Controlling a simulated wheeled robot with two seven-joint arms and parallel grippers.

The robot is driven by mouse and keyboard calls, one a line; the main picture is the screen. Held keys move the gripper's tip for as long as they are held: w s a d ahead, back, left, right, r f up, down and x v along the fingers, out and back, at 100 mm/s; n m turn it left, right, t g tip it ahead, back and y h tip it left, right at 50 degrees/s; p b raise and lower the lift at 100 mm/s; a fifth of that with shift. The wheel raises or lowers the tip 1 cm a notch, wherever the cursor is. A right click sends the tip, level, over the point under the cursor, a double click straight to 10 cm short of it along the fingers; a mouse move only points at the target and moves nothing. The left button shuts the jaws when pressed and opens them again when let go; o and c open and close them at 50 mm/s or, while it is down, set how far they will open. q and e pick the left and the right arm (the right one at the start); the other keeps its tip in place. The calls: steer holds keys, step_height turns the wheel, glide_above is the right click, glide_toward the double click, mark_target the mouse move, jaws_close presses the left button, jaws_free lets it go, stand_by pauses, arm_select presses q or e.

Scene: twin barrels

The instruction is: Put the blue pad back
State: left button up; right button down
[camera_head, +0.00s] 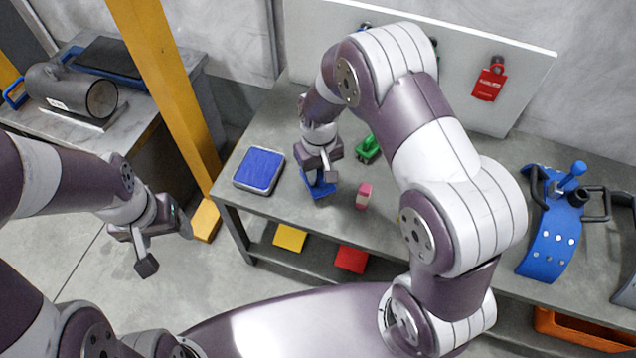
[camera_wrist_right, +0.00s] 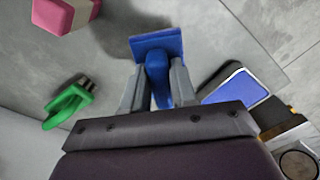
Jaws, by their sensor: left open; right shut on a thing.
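My right gripper (camera_head: 322,172) is shut on the upright grip of a small blue block-like thing (camera_head: 319,190) over the grey workbench (camera_head: 300,215). In the right wrist view its flat blue plate (camera_wrist_right: 157,45) shows beyond the fingers. I cannot tell whether it touches the bench. A flat blue pad (camera_head: 259,169) in a pale-rimmed tray lies near the bench's left end, left of the right gripper; it also shows in the wrist view (camera_wrist_right: 235,88). My left gripper (camera_head: 160,245) is open and empty, over the floor left of the bench.
A pink block (camera_head: 364,196) and a green tool (camera_head: 368,149) lie near the right gripper. A yellow pad (camera_head: 290,237) and a red pad (camera_head: 350,259) lie on the lower shelf. A yellow post (camera_head: 170,90) stands left. A blue curved piece (camera_head: 553,235) lies right.

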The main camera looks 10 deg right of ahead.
steer(key=f, duration=0.2)
steer(key=f+b, duration=0.1)
steer(key=f, duration=0.1)
steer(key=shift+s+d, duration=0.1)
steer(key=shift+s, duration=0.15)
steer(key=shift+w, duration=0.15)
steer(key=shift+f, duration=0.1)
steer(key=c, duration=0.9)
jaws_free()
